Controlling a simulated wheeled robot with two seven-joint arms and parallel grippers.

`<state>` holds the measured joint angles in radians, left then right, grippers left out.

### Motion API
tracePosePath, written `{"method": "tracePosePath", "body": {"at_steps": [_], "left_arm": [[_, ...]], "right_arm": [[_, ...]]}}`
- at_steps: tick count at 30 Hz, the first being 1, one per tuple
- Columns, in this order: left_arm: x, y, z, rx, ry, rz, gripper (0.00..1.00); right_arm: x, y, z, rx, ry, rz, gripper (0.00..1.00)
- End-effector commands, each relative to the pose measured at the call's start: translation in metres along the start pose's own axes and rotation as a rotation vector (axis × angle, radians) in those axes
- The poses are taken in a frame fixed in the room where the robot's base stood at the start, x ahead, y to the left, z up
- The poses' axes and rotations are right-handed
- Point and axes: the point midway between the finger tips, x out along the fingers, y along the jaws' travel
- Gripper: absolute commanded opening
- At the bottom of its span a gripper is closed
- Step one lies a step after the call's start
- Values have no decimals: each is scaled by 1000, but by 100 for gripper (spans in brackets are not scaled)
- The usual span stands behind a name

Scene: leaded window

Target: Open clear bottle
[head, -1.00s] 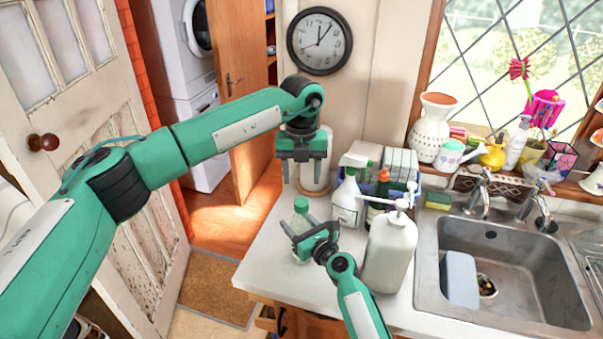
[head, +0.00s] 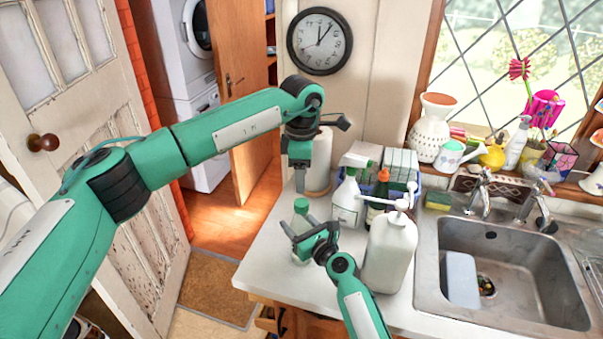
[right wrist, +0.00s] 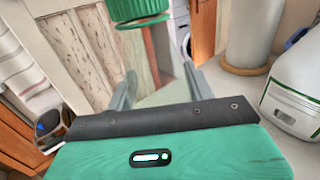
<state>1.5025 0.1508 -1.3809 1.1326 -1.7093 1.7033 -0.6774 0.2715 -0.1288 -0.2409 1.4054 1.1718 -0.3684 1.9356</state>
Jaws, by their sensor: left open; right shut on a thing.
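The clear bottle (head: 301,226) stands on the white counter near its left edge, with a green cap (head: 301,206) on top. My right gripper (head: 299,234) is shut on the bottle's body below the cap. In the right wrist view the green cap (right wrist: 138,10) shows at the top, with the clear body (right wrist: 155,62) between the two fingers. My left gripper (head: 300,180) is open and empty above the bottle, pointing down. In the head view it is seen nearly edge-on, its fingertips above the cap and apart from it.
A large white pump bottle (head: 390,255) stands close to the right of my right gripper. A spray bottle (head: 346,200), an orange-topped bottle (head: 379,195) and a paper roll (head: 319,160) stand behind. The sink (head: 510,270) is further right. The counter's front left (head: 270,270) is clear.

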Motion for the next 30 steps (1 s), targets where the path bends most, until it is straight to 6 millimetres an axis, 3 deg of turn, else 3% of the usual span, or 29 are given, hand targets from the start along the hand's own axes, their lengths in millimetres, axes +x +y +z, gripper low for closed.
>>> {"method": "tracePosePath", "body": {"at_steps": [30], "left_arm": [[0,0,0,1623,0,0,53]], "right_arm": [[0,0,-1,0,2,0,0]]}}
